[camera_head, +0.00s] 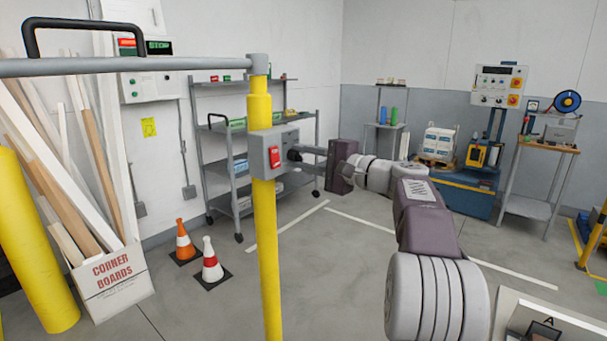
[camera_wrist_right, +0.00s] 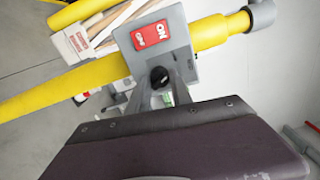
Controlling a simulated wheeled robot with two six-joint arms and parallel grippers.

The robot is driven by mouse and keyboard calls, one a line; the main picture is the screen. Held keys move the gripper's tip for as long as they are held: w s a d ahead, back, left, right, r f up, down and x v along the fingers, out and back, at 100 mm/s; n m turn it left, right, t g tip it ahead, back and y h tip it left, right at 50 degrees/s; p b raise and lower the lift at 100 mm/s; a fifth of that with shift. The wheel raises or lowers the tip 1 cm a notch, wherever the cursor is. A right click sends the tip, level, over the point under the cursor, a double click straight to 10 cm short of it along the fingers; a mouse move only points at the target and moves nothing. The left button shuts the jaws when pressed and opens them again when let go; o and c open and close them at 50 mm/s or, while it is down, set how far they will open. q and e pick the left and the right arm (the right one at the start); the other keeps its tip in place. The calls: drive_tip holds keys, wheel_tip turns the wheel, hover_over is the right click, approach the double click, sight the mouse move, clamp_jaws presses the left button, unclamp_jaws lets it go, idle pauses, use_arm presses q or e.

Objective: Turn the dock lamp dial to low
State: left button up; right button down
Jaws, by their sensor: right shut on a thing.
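The dock lamp box (camera_head: 258,155) is a grey box on a yellow post, with a red ON/OFF switch (camera_head: 274,157) on one face. The black dial (camera_head: 293,155) sits on the box's side toward my right arm. In the right wrist view the dial (camera_wrist_right: 158,76) shows between the grey fingers of my right gripper (camera_wrist_right: 160,84). My right gripper (camera_head: 299,153) reaches in from the right and is shut on the dial. No dial markings are readable, so its setting cannot be told. My left gripper is not in view.
A grey horizontal bar (camera_head: 130,66) runs left from the post top. Corner boards stand in a box (camera_head: 108,280) at left, beside two traffic cones (camera_head: 211,265). A grey shelf cart (camera_head: 225,165) stands behind the post. The floor between is clear.

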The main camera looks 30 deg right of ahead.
drive_tip(key=n+b, duration=0.2)
drive_tip(key=shift+f+n, duration=0.25)
drive_tip(key=shift+n, duration=0.05)
drive_tip(key=shift+r+n+b, duration=0.2)
drive_tip(key=shift+n+b, duration=0.85)
drive_tip(key=shift+n, duration=0.25)
drive_tip(key=c, duration=1.1)
unclamp_jaws()
drive_tip(key=shift+c, duration=0.2)
drive_tip(key=v, duration=0.9)
